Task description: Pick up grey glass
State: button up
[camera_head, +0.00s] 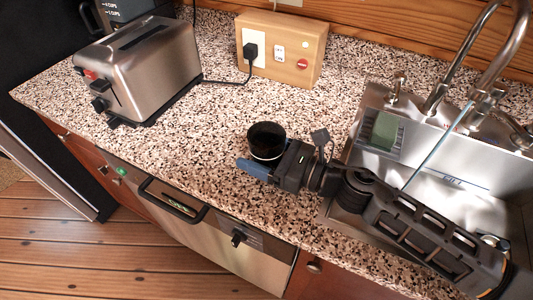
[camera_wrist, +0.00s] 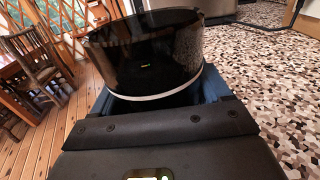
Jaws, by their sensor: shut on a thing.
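The grey glass (camera_head: 266,139) is dark and round. In the head view it is upright at the front part of the speckled counter, left of the sink. In the wrist view the glass (camera_wrist: 145,55) fills the upper middle, with a pale band near its base. My gripper (camera_head: 258,166) reaches in from the right and is shut on the glass. Its blue fingers also show in the wrist view (camera_wrist: 150,103), on both sides of the glass. I cannot tell whether the glass's base touches the counter.
A steel toaster (camera_head: 142,66) stands at the counter's back left, its cord running to a wooden socket box (camera_head: 281,48). A sink (camera_head: 440,165) with a tap and a green sponge (camera_head: 385,130) is to the right. The counter (camera_head: 205,130) between toaster and glass is clear.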

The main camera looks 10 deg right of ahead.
aim_at(254, 133)
jog(key=c, duration=0.5)
jog(key=shift+r, duration=0.2)
jog(key=shift+r, duration=0.6)
jog(key=r, duration=0.1)
jog(key=d+r, duration=0.1)
jog(key=r, duration=0.1)
jog(key=shift+s, duration=0.1)
jog(key=s+d+r+b, duration=0.2)
jog(key=s+d+r, duration=0.2)
jog(key=d, duration=0.5)
notch_tip(254, 133, up, 2)
jog(key=shift+s+d+r, duration=0.25)
jog(key=shift+s+d, duration=0.05)
jog(key=shift+s, duration=0.05)
jog(key=shift+d, duration=0.1)
